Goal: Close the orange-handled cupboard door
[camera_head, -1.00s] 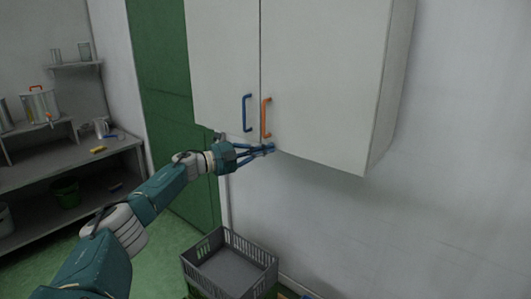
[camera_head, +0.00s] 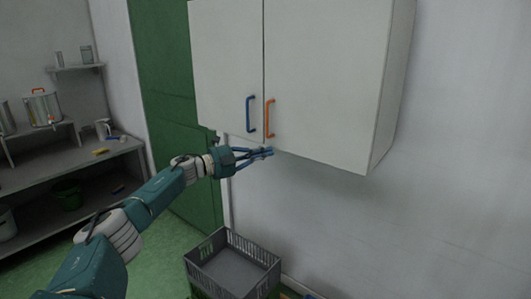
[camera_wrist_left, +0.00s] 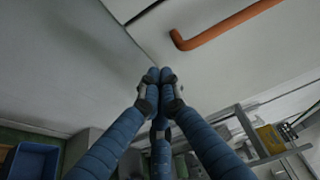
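The orange-handled cupboard door (camera_head: 325,75) is the right door of a white wall cupboard and looks flush with its frame. Its orange handle (camera_head: 270,118) stands near the door's left edge and also shows in the left wrist view (camera_wrist_left: 225,27). My left gripper (camera_head: 268,152) is just below the handle, at the cupboard's lower edge. Its blue fingers are together with nothing between them, and the tips are close to the door seam in the left wrist view (camera_wrist_left: 160,75); contact cannot be told. My right gripper is not in view.
The left door (camera_head: 225,65) with a blue handle (camera_head: 251,114) is also flush. A grey crate (camera_head: 232,262) stands below. A bench (camera_head: 60,165) with containers is at the left, beside a green door (camera_head: 165,100). The wall right of the cupboard is clear.

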